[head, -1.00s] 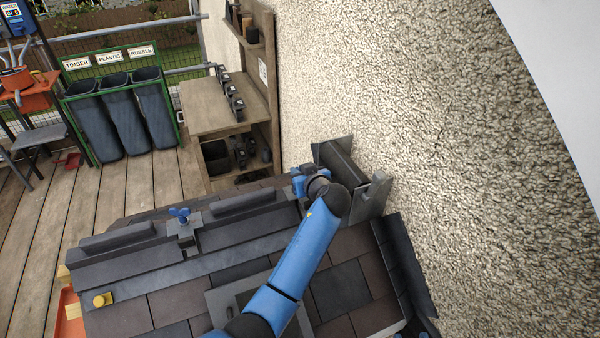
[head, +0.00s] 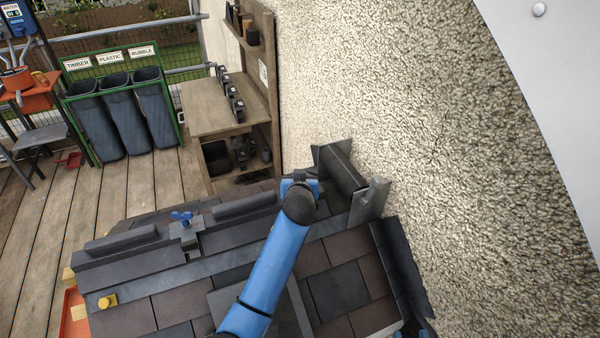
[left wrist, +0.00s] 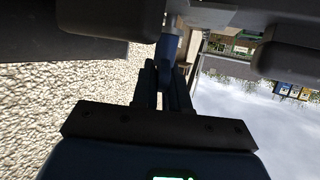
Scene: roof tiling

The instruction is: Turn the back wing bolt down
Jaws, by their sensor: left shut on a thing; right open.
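My left gripper (left wrist: 166,80) is shut on a blue wing bolt (left wrist: 166,50), seen between its fingers in the left wrist view. In the head view my blue left arm reaches up to the right end of the ridge and its wrist hides most of the left gripper (head: 300,184) and the held bolt. Another blue wing bolt (head: 182,218) stands free on a dark clamp at the ridge's left part, with no gripper near it. My right gripper (head: 413,332) shows only in part at the bottom edge, apart from both bolts.
Dark ridge tiles (head: 245,207) lie along the ridge, with roof tiles (head: 340,292) in front. A rough wall (head: 420,130) rises close on the right. A grey upright bracket (head: 370,202) stands beside the wrist. A wooden shelf bench (head: 222,112) and bins (head: 118,115) stand behind.

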